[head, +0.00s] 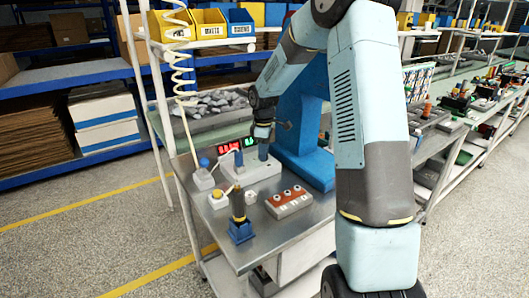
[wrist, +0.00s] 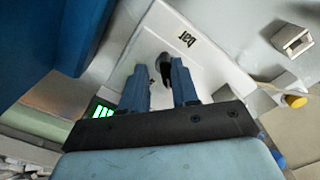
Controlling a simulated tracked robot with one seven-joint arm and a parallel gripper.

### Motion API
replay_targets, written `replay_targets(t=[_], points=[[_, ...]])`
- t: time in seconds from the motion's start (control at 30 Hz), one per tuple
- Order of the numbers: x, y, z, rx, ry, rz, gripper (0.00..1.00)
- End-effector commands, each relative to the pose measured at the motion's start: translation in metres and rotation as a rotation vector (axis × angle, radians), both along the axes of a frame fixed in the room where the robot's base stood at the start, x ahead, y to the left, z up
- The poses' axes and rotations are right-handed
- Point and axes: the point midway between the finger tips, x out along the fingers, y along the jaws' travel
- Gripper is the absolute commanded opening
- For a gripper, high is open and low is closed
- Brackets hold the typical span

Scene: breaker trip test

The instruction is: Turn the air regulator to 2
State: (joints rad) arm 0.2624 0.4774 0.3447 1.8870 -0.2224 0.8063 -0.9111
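The air regulator appears as a white block marked "bar" (wrist: 210,50) under my gripper in the wrist view; in the head view it seems to be the white block (head: 262,172) on the metal table. A small dark knob (wrist: 165,70) shows between the tips of my blue fingers. My gripper (wrist: 160,70) points down at it, with fingers apart. The right finger is close to the knob and a gap shows on the left; contact cannot be told. The knob's setting is not readable.
A red display (head: 228,147) and a green display (head: 250,142) stand behind the block. A blue-topped white unit (head: 204,175), a yellow-button box (head: 218,199), a blue-and-yellow post (head: 239,222) and a switch box (head: 289,202) are nearby. A blue frame (head: 300,120) rises on the right.

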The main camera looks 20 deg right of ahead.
Motion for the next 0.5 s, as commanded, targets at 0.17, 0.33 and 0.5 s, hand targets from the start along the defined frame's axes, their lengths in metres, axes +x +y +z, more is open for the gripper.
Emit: replay_targets(t=[0.17,0.33,0.5], points=[[-0.0005,-0.0003,-0.0003,0.0,0.001,-0.001,0.37],[-0.0015,0.0016,-0.001,0.002,0.004,0.001,0.38],[-0.0016,0.0026,0.0031,0.002,0.004,0.002,0.38]])
